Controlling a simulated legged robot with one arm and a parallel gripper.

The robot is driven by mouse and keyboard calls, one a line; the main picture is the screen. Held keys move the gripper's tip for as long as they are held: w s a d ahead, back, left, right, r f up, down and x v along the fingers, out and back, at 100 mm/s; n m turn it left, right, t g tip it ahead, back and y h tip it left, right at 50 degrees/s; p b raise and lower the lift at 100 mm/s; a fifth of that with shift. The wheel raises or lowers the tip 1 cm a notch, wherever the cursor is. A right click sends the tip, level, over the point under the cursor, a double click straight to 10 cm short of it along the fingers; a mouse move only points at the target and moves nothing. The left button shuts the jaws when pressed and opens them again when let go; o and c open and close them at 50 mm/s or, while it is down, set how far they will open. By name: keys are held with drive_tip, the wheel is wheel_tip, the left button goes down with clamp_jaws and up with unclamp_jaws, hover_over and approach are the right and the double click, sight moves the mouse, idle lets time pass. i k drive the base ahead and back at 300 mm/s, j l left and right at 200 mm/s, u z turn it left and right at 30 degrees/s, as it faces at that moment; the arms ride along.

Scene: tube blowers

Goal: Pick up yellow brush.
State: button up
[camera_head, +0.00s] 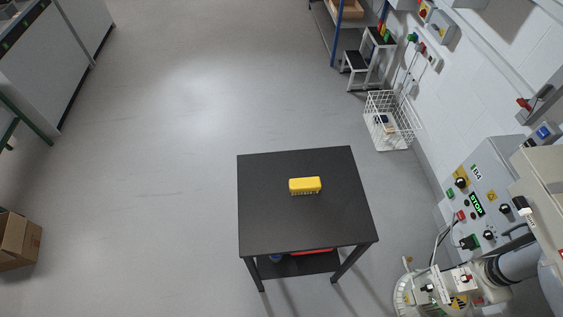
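The yellow brush (305,185) lies on the top of a black table (270,222), a little right of the tabletop's middle. Its yellow block faces up and its bristles show along the near lower edge. Nothing touches it except the table. My gripper and arm do not show in the head view.
A lower shelf (300,265) under the table holds something red and something blue, partly hidden. A white wire basket (390,121) and a step stool (368,62) stand by the right wall. A control panel (478,200) and machine are at right. A cardboard box (17,241) is at left. The floor left of the table is clear.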

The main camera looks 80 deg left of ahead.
sight(312, 184)
drive_tip(key=u, duration=2.6)
drive_tip(key=z, duration=3.4)
drive_tip(key=u, duration=3.4)
